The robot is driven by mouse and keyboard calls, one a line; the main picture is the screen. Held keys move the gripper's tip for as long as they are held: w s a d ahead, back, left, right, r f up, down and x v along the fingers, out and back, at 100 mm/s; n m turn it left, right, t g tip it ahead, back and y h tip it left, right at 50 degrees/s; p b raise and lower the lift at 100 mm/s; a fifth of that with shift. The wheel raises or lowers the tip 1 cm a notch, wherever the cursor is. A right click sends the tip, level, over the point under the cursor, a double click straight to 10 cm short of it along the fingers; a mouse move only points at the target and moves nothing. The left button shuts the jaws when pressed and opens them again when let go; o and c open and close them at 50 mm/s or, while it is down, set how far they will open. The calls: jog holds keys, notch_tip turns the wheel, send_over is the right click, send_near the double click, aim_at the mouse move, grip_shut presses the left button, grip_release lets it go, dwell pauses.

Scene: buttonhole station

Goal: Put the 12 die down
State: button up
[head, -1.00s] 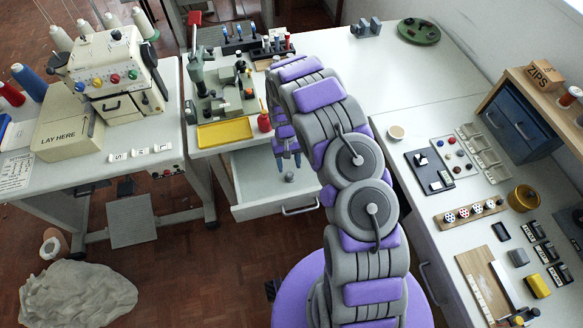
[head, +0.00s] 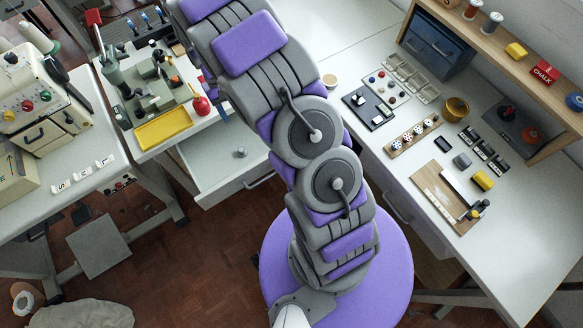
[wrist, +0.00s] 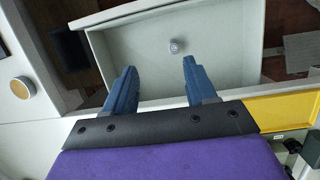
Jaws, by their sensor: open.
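A small grey round piece (head: 241,152) stands inside the open drawer (head: 204,187). It may be the 12 die, but I cannot read any marking on it. In the wrist view the grey piece (wrist: 175,46) is apart from my gripper (wrist: 159,66), beyond the fingertips and towards the right one. My gripper is open, with two blue fingers spread and nothing between them. It is over the drawer (wrist: 120,30). In the head view my arm hides my gripper.
A yellow tray (head: 163,131) and a red oil can (head: 200,106) stand at the table edge above the drawer. A machine (head: 32,100) is at left. The right bench holds a dice rack (head: 413,137), a black plate (head: 369,108) and a wooden board (head: 440,200).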

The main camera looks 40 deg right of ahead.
jog(key=s+r+t, duration=0.1)
jog(key=s+r, duration=1.8)
jog(key=s, duration=0.3)
jog(key=s+a+r, duration=0.1)
jog(key=s, duration=1.1)
jog(key=shift+a+r+y, duration=0.15)
jog(key=shift+a+y, duration=0.1)
jog(key=shift+y, duration=0.05)
jog(key=shift+c, duration=0.4)
